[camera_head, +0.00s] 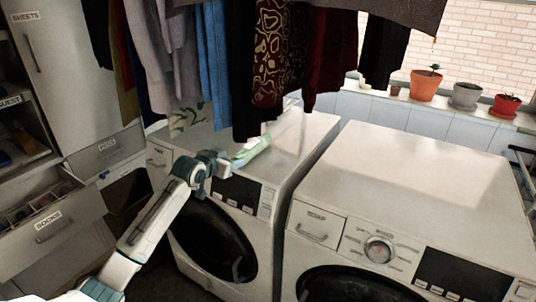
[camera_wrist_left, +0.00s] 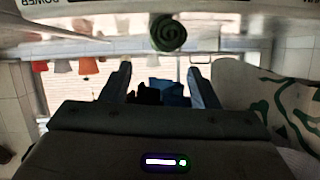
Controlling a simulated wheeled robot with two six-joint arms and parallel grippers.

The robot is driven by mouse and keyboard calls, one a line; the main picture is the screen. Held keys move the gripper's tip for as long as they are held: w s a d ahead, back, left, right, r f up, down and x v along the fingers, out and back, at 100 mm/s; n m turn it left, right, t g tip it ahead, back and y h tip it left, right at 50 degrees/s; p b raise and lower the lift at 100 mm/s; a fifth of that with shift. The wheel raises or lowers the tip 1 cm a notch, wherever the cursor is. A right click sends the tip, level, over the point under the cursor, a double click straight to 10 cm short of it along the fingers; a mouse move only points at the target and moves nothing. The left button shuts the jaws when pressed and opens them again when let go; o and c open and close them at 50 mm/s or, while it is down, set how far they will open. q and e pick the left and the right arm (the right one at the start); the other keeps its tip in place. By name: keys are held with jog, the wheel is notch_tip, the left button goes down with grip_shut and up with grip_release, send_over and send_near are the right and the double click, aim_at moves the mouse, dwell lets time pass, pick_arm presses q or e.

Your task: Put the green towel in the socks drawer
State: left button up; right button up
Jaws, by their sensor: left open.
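A pale green rolled towel (camera_head: 252,150) lies on top of the left washing machine, close to the front edge. Its dark green spiral end (camera_wrist_left: 167,32) shows in the left wrist view. My left gripper (camera_head: 228,162) is just left of the towel over the machine's front edge. In the wrist view its two fingers (camera_wrist_left: 160,78) stand apart with nothing between them. The drawer labelled SOCKS (camera_head: 60,225) is pulled out at the lower left, with dividers and some contents visible inside. My right gripper is not in view.
A left washing machine (camera_head: 222,228) and a right one (camera_head: 420,180) stand side by side. Clothes (camera_head: 285,50) hang low above the left machine. A patterned cloth (camera_head: 185,119) lies at its back left. Another drawer (camera_head: 105,152) stands out beyond the socks drawer. Potted plants (camera_head: 425,86) line the sill.

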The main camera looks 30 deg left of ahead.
aim_at(239, 155)
pick_arm(q)
jog(key=shift+m, duration=0.7)
jog(key=x, duration=0.3)
jog(key=p+x, duration=0.1)
jog(key=x, duration=0.2)
jog(key=shift+a+r, duration=0.2)
jog(key=shift+w+a+f+p, duration=0.1)
jog(key=shift+w+f+p, duration=0.15)
jog(key=shift+w+p, duration=0.35)
jog(key=shift+w+a+f+p, duration=0.1)
jog(key=shift+w+f+p, duration=0.7)
jog(key=shift+w, duration=0.45)
jog(key=shift+w+f, duration=0.35)
jog(key=shift+w, duration=0.1)
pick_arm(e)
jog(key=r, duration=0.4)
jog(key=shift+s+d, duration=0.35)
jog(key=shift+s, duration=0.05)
